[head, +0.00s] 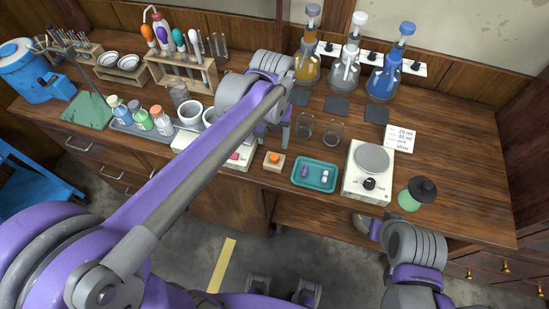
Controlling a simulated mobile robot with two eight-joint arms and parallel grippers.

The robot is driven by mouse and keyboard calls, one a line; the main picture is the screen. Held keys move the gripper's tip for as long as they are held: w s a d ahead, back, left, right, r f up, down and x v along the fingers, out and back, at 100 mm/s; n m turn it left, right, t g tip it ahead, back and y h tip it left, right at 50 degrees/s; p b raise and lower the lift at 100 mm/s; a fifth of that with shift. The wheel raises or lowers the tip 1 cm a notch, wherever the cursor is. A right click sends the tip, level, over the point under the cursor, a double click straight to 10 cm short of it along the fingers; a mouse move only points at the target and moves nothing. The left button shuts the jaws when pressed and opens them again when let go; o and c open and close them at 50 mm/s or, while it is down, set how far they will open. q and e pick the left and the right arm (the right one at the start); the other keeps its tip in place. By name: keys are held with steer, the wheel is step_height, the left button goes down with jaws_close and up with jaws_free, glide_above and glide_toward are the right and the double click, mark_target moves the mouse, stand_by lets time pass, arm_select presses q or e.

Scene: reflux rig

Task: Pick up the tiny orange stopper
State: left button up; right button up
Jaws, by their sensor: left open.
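The tiny orange stopper (274,157) sits on a small pale wooden block (275,166) near the front edge of the bench. My left gripper (286,138) points down just behind and slightly right of the stopper. It is open, and nothing shows between its fingers. The left forearm crosses the view and hides part of the bench left of the stopper. My right arm is low at the right, below the bench front; I cannot make out its fingers clearly.
A teal tray (314,187) with small items and a hotplate (366,184) stand right of the block. Two glass beakers (305,129) stand behind. Another white device (234,157) is close on the left.

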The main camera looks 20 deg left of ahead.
mark_target(274, 157)
arm_select(q)
steer(key=f, duration=0.7)
steer(key=shift+s+d, duration=0.2)
steer(key=shift+d, duration=0.05)
jaws_close()
